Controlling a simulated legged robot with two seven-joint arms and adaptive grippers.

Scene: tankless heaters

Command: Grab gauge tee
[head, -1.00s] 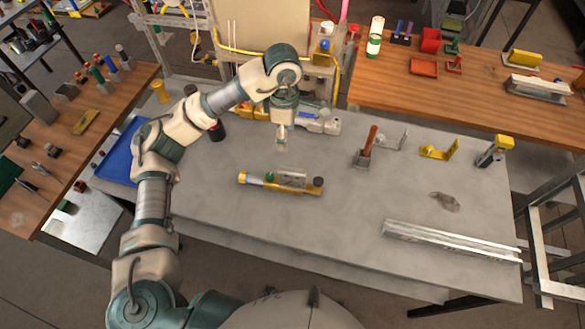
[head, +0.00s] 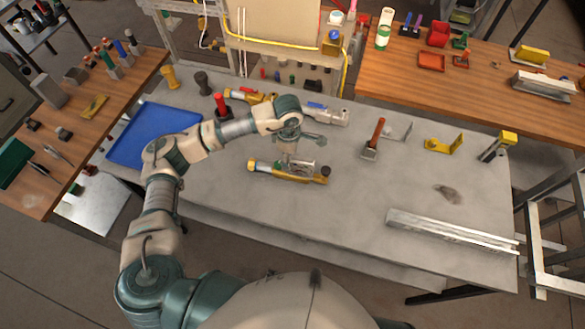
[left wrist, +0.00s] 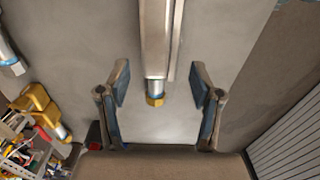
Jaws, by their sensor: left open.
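A brass-yellow and silver assembly (head: 262,169) lies on the grey bench, with a dark round end at its right. It looks like the gauge tee, but I cannot be sure. My left gripper (head: 290,157) hangs over its middle and hides part of it. In the left wrist view, the left gripper (left wrist: 160,84) is open, with a finger on each side of a silver bar (left wrist: 156,40) ending in a brass hex tip. The fingers look apart from the bar. I cannot tell which part of the assembly the bar is. My right gripper is not in view.
A blue tray (head: 150,133) lies at the bench's left. A red-handled tool (head: 374,140) and yellow bracket (head: 445,145) stand to the right. A long metal channel (head: 450,231) lies near the front edge.

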